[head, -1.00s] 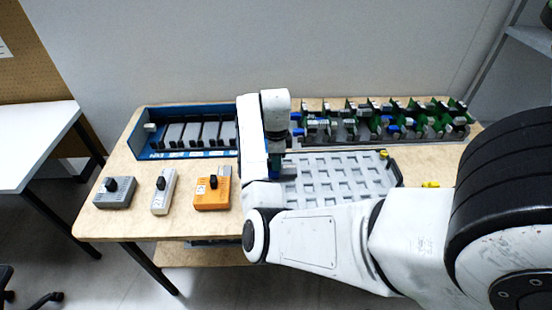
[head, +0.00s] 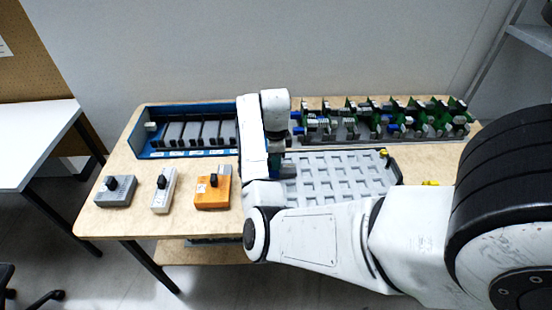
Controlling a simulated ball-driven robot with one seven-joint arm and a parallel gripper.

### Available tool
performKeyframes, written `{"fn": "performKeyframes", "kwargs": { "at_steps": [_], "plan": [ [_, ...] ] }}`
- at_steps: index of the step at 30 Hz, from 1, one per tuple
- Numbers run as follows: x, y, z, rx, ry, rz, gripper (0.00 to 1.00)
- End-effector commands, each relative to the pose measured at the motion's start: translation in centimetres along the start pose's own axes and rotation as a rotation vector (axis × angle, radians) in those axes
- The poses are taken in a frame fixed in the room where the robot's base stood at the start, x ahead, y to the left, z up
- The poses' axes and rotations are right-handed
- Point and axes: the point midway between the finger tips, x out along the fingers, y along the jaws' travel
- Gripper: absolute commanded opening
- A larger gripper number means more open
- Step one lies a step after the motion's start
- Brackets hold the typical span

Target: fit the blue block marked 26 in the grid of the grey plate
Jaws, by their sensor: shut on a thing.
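The grey plate (head: 340,178) with its grid of square pockets lies on the table in the middle of the head view. My gripper (head: 276,168) points down at the plate's left edge, partly hidden by my own arm. It is shut on a blue block (head: 275,171), of which only a small blue part shows. The number on the block cannot be read. The block is at or just above the left columns of the grid; I cannot tell whether it touches the plate.
A blue rack with dark modules (head: 190,133) stands at the back left. A row of green circuit boards (head: 400,118) stands behind the plate. Grey (head: 116,191), white (head: 164,191) and orange (head: 212,193) switch boxes sit at the front left. A yellow piece (head: 430,184) lies right of the plate.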

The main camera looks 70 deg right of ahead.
Motion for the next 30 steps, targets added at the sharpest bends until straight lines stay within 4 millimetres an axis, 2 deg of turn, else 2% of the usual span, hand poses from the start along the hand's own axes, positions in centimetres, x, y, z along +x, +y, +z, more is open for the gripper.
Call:
{"fn": "performKeyframes", "kwargs": {
  "at_steps": [30],
  "plan": [
    [0.47, 0.0, 0.0, 0.0, 0.0, 0.0, 0.0]
  ]
}}
